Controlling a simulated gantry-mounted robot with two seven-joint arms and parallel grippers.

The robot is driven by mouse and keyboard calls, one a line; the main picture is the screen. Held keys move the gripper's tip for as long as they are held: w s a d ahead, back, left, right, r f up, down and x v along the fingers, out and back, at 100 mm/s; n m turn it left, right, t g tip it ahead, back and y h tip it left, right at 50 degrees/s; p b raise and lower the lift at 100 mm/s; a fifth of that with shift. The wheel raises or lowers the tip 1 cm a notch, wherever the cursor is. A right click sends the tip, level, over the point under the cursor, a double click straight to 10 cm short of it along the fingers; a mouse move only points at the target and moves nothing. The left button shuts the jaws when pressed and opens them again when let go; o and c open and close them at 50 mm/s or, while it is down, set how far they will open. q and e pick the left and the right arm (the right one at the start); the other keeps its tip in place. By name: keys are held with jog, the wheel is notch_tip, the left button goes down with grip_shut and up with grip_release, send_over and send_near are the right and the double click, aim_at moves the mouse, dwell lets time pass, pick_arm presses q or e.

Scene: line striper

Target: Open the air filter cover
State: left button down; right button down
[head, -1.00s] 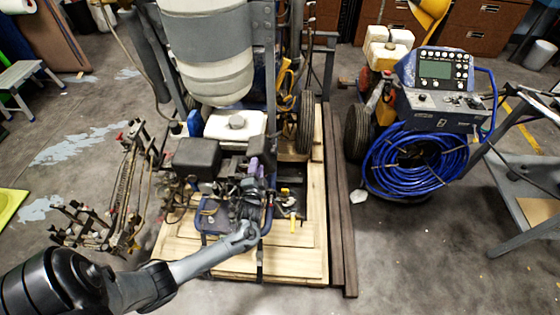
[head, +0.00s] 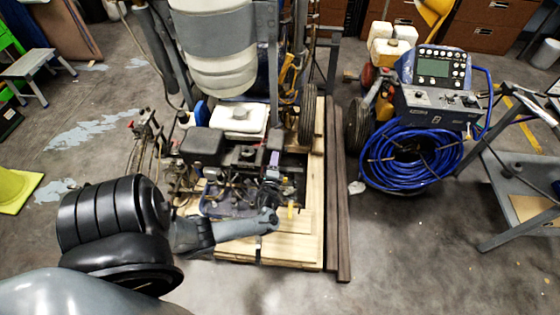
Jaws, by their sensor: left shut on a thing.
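The line striper's engine (head: 245,178) stands on a wooden pallet (head: 270,249) in the middle of the head view. A black box-shaped cover (head: 203,145), which looks like the air filter cover, sits on the engine's left side, below the white tank (head: 238,120). It appears seated. My left gripper (head: 271,217) is at the engine's front lower edge, to the right of and nearer than that black cover. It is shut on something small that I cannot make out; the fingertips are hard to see. My right gripper is not in view.
A yellow-handled part (head: 290,209) is just right of my left gripper. Dark beams (head: 340,220) lie along the pallet's right side. A blue hose coil (head: 412,158) and control panel (head: 437,68) stand at right. A grey metal frame (head: 515,225) is further right. The floor at front right is clear.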

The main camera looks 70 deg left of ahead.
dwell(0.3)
pick_arm(q)
jog(key=c, duration=0.7)
grip_release()
jog(key=shift+p+v, duration=1.1)
jog(key=shift+v, duration=4.3)
jog(key=shift+f, duration=0.1)
